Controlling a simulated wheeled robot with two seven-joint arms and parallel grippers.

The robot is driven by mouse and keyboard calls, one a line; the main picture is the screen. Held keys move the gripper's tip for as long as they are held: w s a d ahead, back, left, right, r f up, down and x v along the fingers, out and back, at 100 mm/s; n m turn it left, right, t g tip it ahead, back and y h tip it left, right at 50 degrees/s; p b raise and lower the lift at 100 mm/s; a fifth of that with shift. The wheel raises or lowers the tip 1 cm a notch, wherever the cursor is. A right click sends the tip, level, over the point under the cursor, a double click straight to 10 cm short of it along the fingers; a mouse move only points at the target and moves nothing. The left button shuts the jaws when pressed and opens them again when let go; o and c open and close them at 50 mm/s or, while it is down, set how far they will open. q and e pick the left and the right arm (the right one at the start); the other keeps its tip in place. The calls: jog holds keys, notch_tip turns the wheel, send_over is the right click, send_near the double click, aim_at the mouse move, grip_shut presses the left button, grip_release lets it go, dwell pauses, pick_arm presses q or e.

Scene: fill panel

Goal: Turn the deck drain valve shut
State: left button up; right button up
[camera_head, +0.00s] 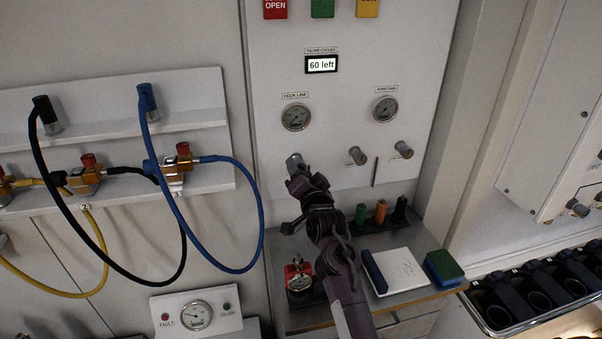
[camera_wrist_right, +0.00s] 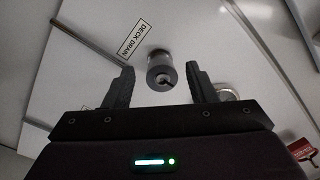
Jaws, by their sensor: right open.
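The deck drain valve is a grey round knob (camera_wrist_right: 161,70) on the white panel, beside a label (camera_wrist_right: 134,40) reading "DECK DRAIN" in the right wrist view. In the head view the knob (camera_head: 294,160) sits at the panel's lower left, below the "DECK LINE" gauge (camera_head: 296,117). My right gripper (camera_wrist_right: 160,84) is open, with one finger on each side of the knob. In the head view my right gripper (camera_head: 299,178) partly covers the knob from below. My left gripper is not in view.
Two more knobs (camera_head: 357,156) (camera_head: 403,150) stand to the right on the panel. A display (camera_head: 321,65) reads "60 left". Blue and black hoses (camera_head: 226,262) hang at the left. Below, a shelf (camera_head: 345,310) holds a red-topped device (camera_head: 298,275), notepad (camera_head: 400,270) and sponge (camera_head: 443,266).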

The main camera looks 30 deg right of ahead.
jog(key=b+v, duration=0.2)
jog(key=v, duration=0.5)
jog(key=shift+s+b, duration=0.35)
jog(key=shift+s, duration=0.05)
jog(key=shift+w+a, duration=0.1)
